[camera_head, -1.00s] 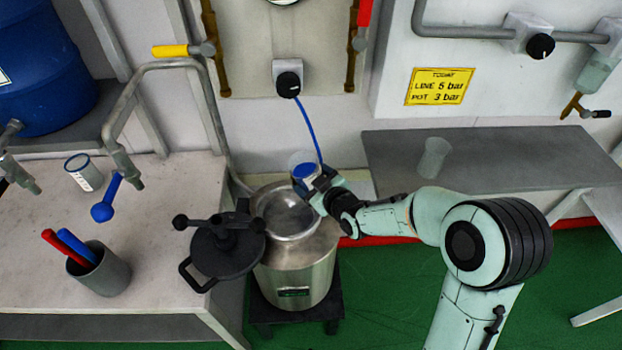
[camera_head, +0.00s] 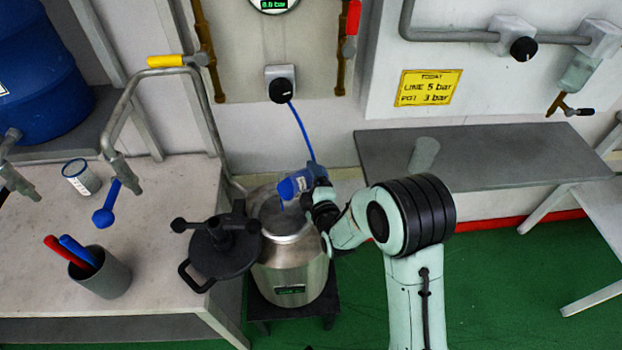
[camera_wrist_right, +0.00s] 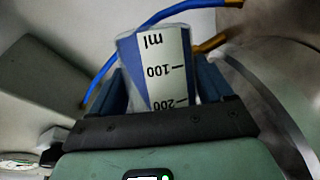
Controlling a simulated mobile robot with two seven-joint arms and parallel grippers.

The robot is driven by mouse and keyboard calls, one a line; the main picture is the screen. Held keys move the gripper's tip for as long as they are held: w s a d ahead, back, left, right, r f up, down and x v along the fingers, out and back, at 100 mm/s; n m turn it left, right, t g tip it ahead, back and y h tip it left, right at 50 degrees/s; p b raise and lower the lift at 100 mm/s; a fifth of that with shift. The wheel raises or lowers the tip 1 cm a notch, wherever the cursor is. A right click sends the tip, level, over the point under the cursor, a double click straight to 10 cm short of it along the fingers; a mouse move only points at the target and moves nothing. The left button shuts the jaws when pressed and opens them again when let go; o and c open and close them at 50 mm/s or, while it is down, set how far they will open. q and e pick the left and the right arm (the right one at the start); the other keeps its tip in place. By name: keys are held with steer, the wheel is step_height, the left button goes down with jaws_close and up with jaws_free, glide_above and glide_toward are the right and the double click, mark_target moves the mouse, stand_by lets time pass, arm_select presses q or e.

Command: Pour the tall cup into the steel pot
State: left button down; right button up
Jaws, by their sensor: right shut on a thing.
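The tall cup (camera_head: 294,186) is clear, with blue liquid inside, and is tipped on its side above the mouth of the steel pot (camera_head: 291,270). A short blue streak shows below its lip, over the opening. My right gripper (camera_head: 314,193) is shut on the cup, at the right side of the pot's rim. In the right wrist view the cup (camera_wrist_right: 152,62) sits between the two fingers of the gripper (camera_wrist_right: 165,95), its ml scale upside down. The pot stands open, and its inside is partly in shadow. My left gripper is not in view.
A black lid (camera_head: 226,258) with a knobbed clamp sits at the pot's left side. A grey shelf (camera_head: 480,155) is at right. A blue hose hangs behind the pot.

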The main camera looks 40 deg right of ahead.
mark_target(307, 181)
steer(key=shift+a+r+n+t+h, duration=0.15)
steer(key=shift+r+n+t+h, duration=0.15)
steer(key=shift+r+n+t, duration=0.55)
steer(key=shift+a+r+n+t+h+p, duration=0.25)
steer(key=shift+r+n, duration=0.3)
steer(key=shift+n, duration=0.45)
steer(key=shift+a+r+n+t+h+p, duration=0.1)
steer(key=shift+a+r+n+p, duration=0.2)
steer(key=shift+r+n, duration=0.45)
steer(key=shift+f+n, duration=0.15)
steer(key=shift+n, duration=0.15)
steer(key=shift+n, duration=0.6)
stand_by(4.5)
